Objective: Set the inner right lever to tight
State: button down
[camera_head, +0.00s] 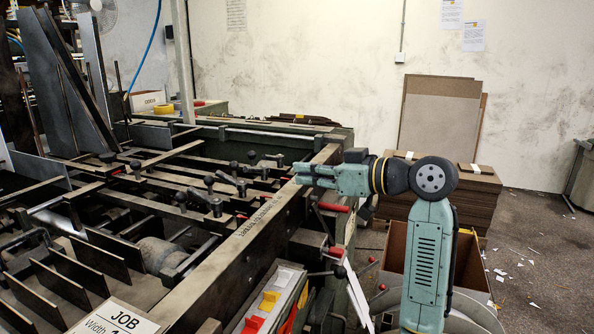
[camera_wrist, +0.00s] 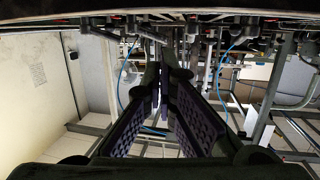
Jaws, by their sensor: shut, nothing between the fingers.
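My gripper (camera_head: 302,173) is at the left end of my arm, just above the right end of the feeder's long front beam. In the wrist view its two dark fingers (camera_wrist: 166,62) lie close together with nothing between them. Several black-knobbed levers stand on the feeder's cross bars to the left of my gripper, such as a knobbed lever (camera_head: 234,168) and another (camera_head: 181,199). Which one is the inner right lever I cannot tell for sure, nor whether it is set tight. Several knobs and rods also show along the top of the wrist view.
The feeder's front beam (camera_head: 245,238) carries lettering. Red-handled levers (camera_head: 333,208) stick out at its right side, below my gripper. A tray with coloured blocks (camera_head: 270,300) sits at the front. Boards (camera_head: 436,118) lean on the back wall. Floor shows at the right.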

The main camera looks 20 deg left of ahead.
aim_at(250, 170)
jog(key=p+x, duration=0.3)
jog(key=x, duration=0.9)
jog(key=shift+s+a+m+t, duration=0.25)
jog(key=shift+a+m+t, duration=0.15)
jog(key=shift+m+t, duration=0.4)
jog(key=shift+a+t, duration=0.3)
jog(key=shift+a, duration=0.05)
jog(key=shift+s+d+r, duration=0.1)
